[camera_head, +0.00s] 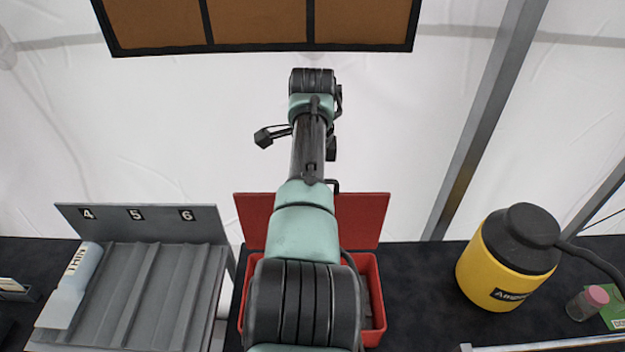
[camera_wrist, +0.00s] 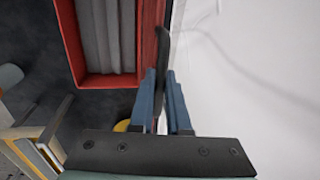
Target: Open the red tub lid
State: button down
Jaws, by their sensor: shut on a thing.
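The red tub (camera_head: 377,318) stands on the dark table, partly hidden behind my arm. Its red lid (camera_head: 365,215) stands raised, roughly upright, along the tub's back edge. In the wrist view the open tub (camera_wrist: 72,45) shows grey ribbed contents, and the lid (camera_wrist: 149,30) is seen nearly edge-on beside it. In the head view my arm hides the grip.
A yellow container (camera_head: 505,262) with a black top and hose stands right. A small jar (camera_head: 587,303) is beyond it. White tent wall lies behind.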

jog(key=c, duration=0.9)
grip_release()
notch_tip(320, 180, up, 13)
jog(key=s+b, duration=0.2)
jog(key=b, duration=0.2)
jog(key=shift+s+f, duration=0.15)
jog(key=shift+s, duration=0.1)
